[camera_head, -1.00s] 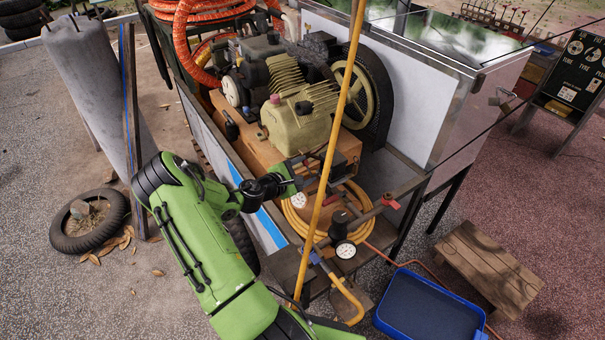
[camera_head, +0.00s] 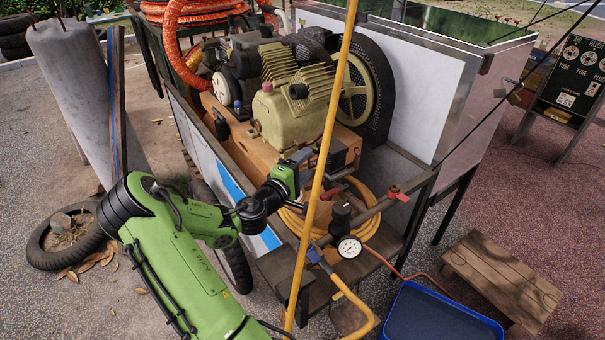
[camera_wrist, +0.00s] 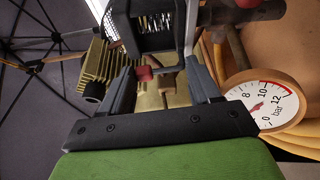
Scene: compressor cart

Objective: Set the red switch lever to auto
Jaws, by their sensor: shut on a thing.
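In the head view my gripper (camera_head: 303,156) is at the front end of the compressor, beside a dark box (camera_head: 346,150) that I take for the switch housing. The yellow pole partly covers this spot. In the wrist view my gripper (camera_wrist: 162,78) has its two dark fingers some way apart, with a short bar between them. The bar's red end, which looks like the red switch lever (camera_wrist: 145,73), lies against the left finger. The jaws are shut on it. The lever's setting and any auto mark cannot be read.
A yellow pole (camera_head: 326,150) stands in front of the gripper. A pressure gauge (camera_head: 349,247) and a red valve handle (camera_head: 397,194) are to the right, near a coiled yellow hose (camera_head: 384,232). A blue tray (camera_head: 440,318) lies lower right. The cream compressor (camera_head: 293,120) is behind.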

